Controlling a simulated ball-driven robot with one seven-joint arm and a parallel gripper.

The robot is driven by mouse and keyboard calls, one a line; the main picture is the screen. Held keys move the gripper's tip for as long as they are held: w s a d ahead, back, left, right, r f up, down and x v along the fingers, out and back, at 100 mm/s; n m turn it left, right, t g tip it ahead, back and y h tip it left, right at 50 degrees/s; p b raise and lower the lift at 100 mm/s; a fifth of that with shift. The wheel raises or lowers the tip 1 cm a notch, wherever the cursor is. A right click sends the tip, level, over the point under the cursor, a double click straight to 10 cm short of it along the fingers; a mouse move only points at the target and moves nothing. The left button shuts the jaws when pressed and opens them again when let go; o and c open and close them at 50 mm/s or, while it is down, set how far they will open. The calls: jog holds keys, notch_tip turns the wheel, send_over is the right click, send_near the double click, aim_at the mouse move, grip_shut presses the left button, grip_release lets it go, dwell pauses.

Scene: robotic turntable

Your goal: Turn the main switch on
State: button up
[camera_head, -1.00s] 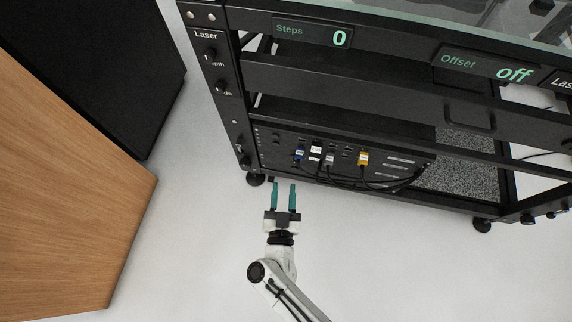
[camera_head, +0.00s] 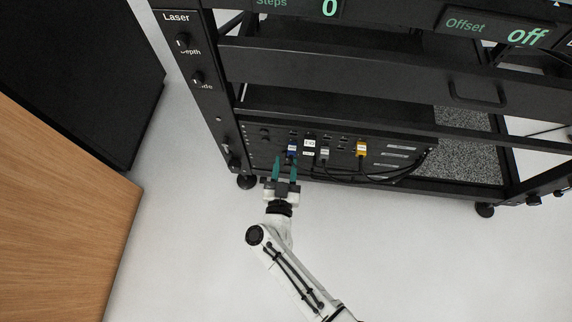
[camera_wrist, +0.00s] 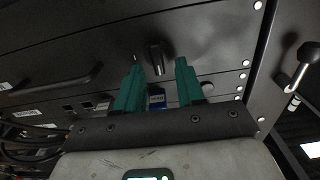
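A black switch knob (camera_wrist: 157,57) stands out from the dark panel in the wrist view. It lies ahead of my gripper (camera_wrist: 160,66), seen between the two green fingertips. It looks upright, and no label is readable on it. I cannot tell whether this is the main switch. In the head view my gripper (camera_head: 286,158) is in front of the lower back panel of the rack, near its left end. The fingers are apart with nothing between them. Whether they touch the panel cannot be told.
The black rack (camera_head: 360,60) fills the upper right. A lever with a round black knob (camera_wrist: 309,52) stands at the right in the wrist view. A wooden cabinet (camera_head: 60,220) stands left; floor between is clear.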

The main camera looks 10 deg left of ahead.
jog(key=shift+w, duration=0.4)
jog(key=shift+c, duration=0.2)
grip_shut()
